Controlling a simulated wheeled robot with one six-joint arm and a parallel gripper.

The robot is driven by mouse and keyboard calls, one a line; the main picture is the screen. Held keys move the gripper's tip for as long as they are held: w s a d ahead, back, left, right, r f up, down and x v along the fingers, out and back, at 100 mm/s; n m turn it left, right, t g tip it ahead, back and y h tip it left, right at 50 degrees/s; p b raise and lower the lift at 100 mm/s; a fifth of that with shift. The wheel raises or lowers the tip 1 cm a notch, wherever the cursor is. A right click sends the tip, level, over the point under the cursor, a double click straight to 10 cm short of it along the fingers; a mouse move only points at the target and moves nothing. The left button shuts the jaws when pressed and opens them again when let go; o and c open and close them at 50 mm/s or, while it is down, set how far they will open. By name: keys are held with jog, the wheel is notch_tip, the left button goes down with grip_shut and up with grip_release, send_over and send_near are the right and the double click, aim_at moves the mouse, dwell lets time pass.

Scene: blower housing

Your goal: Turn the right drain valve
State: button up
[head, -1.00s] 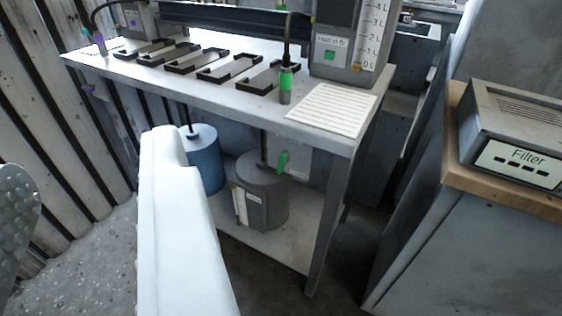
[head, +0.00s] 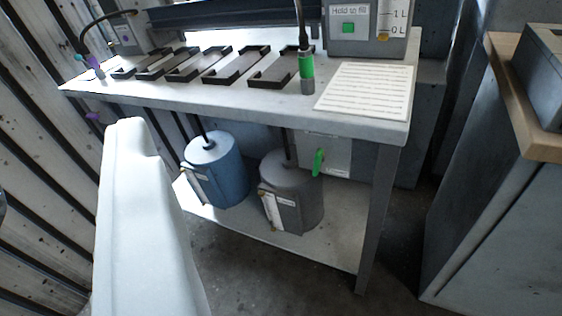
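The right drain valve is a green lever (head: 319,162) on a pale labelled box (head: 336,150) under the right part of the workbench. The lever stands nearly upright, slightly tilted. A smooth white part of my own arm rises through the lower left of the picture. I cannot make out my gripper's fingers, and nothing touches the green lever.
A blue drum (head: 226,170) and a grey drum (head: 297,195) stand on the lower shelf (head: 335,250), left of the valve. The table leg (head: 378,215) is to its right. A grey cabinet (head: 500,220) stands further right. Floor in front is clear.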

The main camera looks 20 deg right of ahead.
jog(key=w+f+m+h, duration=0.25)
jog(key=w+f, duration=0.35)
jog(key=w, duration=0.3)
jog(key=m+g+h, duration=0.7)
jog(key=m+h, duration=0.1)
jog(key=h, duration=0.4)
send_near(315, 165)
jog(key=x, duration=0.9)
jog(key=shift+d+r, duration=0.1)
jog(key=shift+d, duration=0.15)
jog(key=shift+c, duration=0.2)
grip_shut()
